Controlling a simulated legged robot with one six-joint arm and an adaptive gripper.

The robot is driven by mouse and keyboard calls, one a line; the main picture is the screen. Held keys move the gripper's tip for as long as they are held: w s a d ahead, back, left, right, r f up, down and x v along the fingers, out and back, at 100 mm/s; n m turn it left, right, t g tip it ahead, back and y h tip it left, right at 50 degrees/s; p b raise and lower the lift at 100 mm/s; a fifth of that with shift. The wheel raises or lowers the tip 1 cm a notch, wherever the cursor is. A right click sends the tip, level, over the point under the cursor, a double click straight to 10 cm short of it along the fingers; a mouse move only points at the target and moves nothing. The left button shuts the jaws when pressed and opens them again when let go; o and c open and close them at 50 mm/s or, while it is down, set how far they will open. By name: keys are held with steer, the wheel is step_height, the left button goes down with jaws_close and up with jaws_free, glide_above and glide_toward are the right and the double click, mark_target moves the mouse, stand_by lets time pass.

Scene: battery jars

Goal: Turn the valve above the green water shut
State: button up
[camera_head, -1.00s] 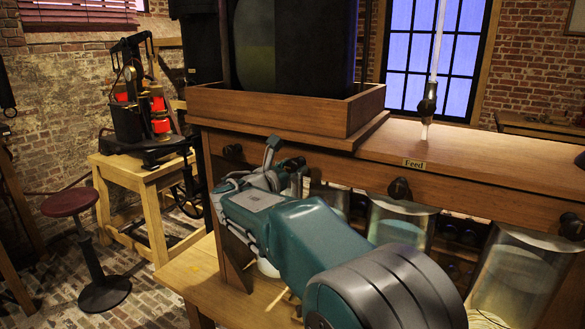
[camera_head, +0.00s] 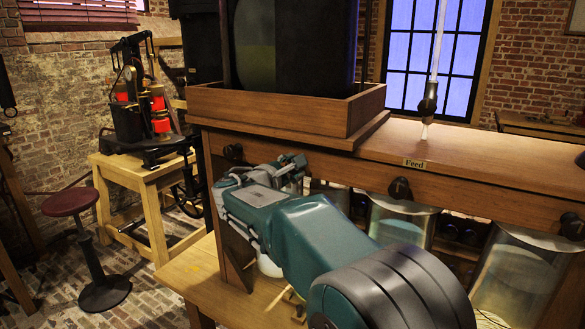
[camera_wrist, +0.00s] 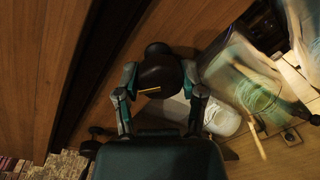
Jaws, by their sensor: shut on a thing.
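In the wrist view my gripper (camera_wrist: 160,85) has one finger on each side of a dark round valve knob (camera_wrist: 160,68) with a short yellow mark. The knob is on the wooden bench front. In the head view my gripper (camera_head: 292,168) is at the bench's front rail, and its own wrist hides the gripped knob. Other dark valve knobs (camera_head: 400,188) sit along the rail, one farther right (camera_head: 571,226) and one at the left (camera_head: 233,152). A glass jar with pale greenish water (camera_head: 402,222) stands below the rail. I cannot tell the water colour under the gripped knob.
A second large jar (camera_head: 522,275) stands at the right under the bench (camera_head: 490,162). A "Feed" plate (camera_head: 414,163) is on the bench edge. A white rounded object (camera_wrist: 222,116) lies near my right finger. A stool (camera_head: 72,203) stands at the left with open brick floor.

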steer(key=m, duration=0.5)
steer(key=shift+y, duration=0.3)
steer(key=m, duration=0.3)
steer(key=shift+f+m, duration=0.2)
steer(key=shift+m, duration=0.4)
steer(key=shift+f, duration=0.15)
steer(key=o, duration=1.1)
steer(key=shift+o, duration=0.2)
steer(key=shift+r, duration=0.2)
